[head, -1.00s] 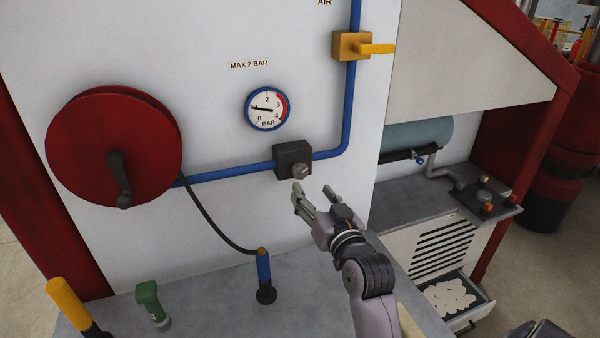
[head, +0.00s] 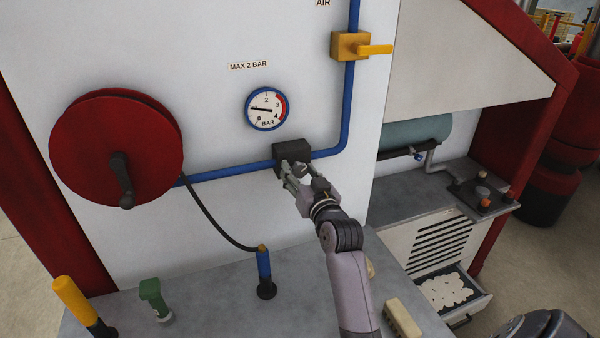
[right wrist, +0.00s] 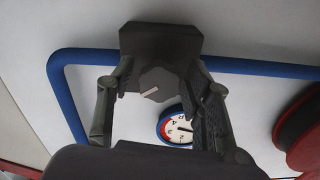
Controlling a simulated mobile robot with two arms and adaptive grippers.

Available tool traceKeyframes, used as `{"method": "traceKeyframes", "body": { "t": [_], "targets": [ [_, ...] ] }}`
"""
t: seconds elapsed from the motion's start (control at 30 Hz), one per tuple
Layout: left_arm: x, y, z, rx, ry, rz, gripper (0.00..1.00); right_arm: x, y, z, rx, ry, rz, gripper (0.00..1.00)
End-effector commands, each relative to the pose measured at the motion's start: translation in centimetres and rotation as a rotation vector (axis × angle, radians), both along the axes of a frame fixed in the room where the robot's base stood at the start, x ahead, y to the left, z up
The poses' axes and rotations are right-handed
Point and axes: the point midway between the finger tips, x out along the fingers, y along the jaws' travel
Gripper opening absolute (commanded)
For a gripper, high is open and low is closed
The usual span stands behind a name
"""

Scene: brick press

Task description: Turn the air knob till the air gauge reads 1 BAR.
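The air knob sits on a dark box (head: 291,150) in the blue pipe. In the right wrist view the grey knob (right wrist: 158,84) shows with a pale mark on its face. My right gripper (head: 294,170) is at the box and hides most of the knob in the head view. In the right wrist view its fingers are open, one on each side of the knob, with a gap visible. The air gauge (head: 266,109) is above the box. Its needle points left, between 0 and 2; the exact reading is too small to tell. My left gripper is out of view.
A yellow valve handle (head: 375,49) is on the pipe at upper right. A red hose reel (head: 85,150) is on the panel at left.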

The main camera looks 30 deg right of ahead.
Motion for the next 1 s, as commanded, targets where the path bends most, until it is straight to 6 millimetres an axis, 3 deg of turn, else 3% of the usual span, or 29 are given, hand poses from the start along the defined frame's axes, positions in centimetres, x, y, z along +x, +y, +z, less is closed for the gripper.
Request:
{"method": "traceKeyframes", "body": {
  "t": [0.6, 1.0],
  "targets": [
    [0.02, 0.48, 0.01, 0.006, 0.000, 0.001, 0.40, -0.03, 0.01, -0.01, 0.000, 0.000, 0.000, 0.04],
    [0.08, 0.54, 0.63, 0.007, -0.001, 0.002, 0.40, -0.02, -0.05, 0.04, -0.130, 0.030, -0.001, 0.04]
  ]
}}
